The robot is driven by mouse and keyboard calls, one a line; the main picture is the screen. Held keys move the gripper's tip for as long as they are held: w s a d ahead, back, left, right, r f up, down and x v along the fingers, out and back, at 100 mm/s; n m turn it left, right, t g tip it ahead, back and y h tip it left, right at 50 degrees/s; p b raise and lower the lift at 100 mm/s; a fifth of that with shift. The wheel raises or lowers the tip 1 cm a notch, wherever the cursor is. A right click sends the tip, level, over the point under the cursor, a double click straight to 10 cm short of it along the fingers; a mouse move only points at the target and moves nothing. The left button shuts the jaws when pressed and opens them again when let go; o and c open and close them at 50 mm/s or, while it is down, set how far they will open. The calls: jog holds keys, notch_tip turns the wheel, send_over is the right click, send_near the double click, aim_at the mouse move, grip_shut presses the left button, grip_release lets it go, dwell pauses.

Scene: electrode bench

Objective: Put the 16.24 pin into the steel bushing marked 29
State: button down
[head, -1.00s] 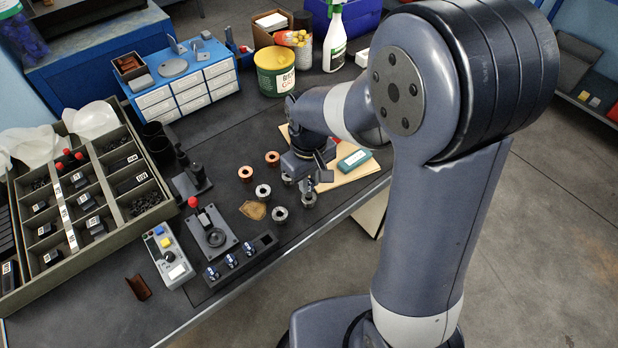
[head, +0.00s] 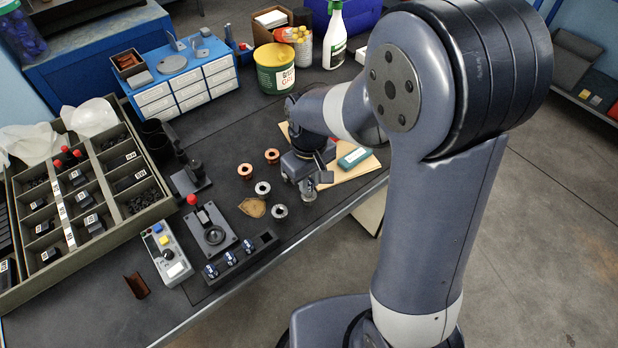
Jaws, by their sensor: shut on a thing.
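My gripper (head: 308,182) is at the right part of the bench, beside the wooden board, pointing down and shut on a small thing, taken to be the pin. The pin is mostly hidden by the jaws, and its marking cannot be read. A silvery round piece shows right at the jaws; whether it is a bushing under them is unclear. Two steel bushings, one upper (head: 263,188) and one lower (head: 280,211), stand left of the gripper. Their numbers are too small to read, so I cannot tell which is 29.
Two copper-coloured bushings (head: 245,171) stand behind the steel ones. A dark rack (head: 267,239) holds blue-marked pins. A lever device (head: 211,232), a grey control box (head: 165,250) and a brown cloth (head: 252,208) are nearby. The wooden board (head: 345,176) bears a green-grey case (head: 354,158).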

jog(key=shift+f+b, duration=0.8)
jog(key=shift+f, duration=0.4)
jog(key=c, duration=1.2)
grip_release()
jog(key=shift+c, duration=0.2)
notch_tip(320, 180, up, 11)
jog(key=shift+f+p, duration=0.1)
jog(key=shift+p, duration=0.5)
notch_tip(320, 180, down, 10)
jog(key=shift+f+b, duration=0.15)
jog(key=shift+b, duration=0.3)
jog(key=shift+f, duration=0.1)
